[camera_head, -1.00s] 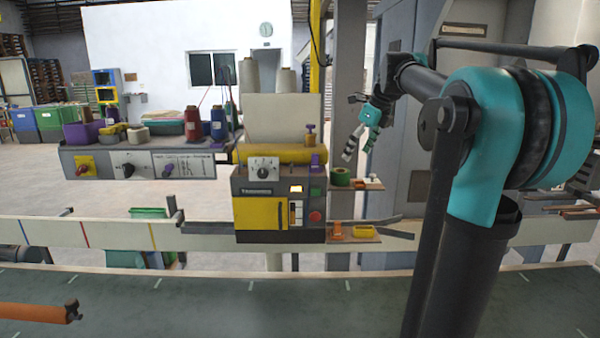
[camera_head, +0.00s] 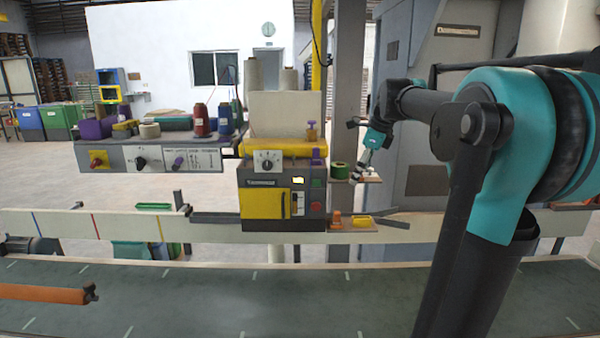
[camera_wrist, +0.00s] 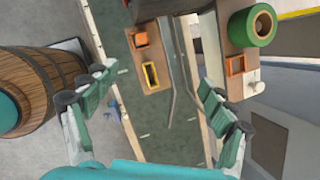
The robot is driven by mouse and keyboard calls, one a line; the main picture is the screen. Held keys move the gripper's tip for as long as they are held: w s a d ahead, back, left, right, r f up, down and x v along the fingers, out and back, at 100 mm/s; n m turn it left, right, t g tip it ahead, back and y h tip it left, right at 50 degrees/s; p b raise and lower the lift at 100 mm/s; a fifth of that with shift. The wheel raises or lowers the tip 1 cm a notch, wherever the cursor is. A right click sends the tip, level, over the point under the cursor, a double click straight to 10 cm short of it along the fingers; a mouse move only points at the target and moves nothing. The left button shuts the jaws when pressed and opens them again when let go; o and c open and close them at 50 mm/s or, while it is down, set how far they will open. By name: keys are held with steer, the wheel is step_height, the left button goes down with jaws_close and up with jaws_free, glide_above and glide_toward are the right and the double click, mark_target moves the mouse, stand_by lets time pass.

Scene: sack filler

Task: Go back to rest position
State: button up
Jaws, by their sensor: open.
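My gripper (camera_head: 357,172) shows in the head view at the end of my teal and black arm, right of the sewing-type machine (camera_head: 282,196). It points down and slightly left, close to the small upper shelf (camera_head: 372,180) on the machine's right side. In the wrist view my gripper (camera_wrist: 157,80) has its two green fingers spread wide, with nothing held between them. The upper shelf, with a green roll (camera_wrist: 262,25) and a small white piece (camera_wrist: 253,87), lies beyond the right finger. I cannot tell whether the fingertips touch the shelf.
A lower shelf holds an orange piece (camera_head: 337,220) and a yellow frame (camera_head: 362,222). A grey post (camera_head: 347,90) and cabinet (camera_head: 425,150) stand behind my gripper. A wooden barrel (camera_wrist: 48,75) shows at left in the wrist view. The conveyor belt (camera_head: 250,295) is mostly clear.

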steer(key=s+f+n+h, duration=0.1)
steer(key=s+f+n, duration=1)
steer(key=s+f, duration=0.2)
steer(key=s+d+f+n+t+h, duration=0.1)
steer(key=s+f+n, duration=1.1)
steer(key=f, duration=0.6)
steer(key=shift+s+f+h, duration=0.3)
steer(key=shift+s, duration=0.05)
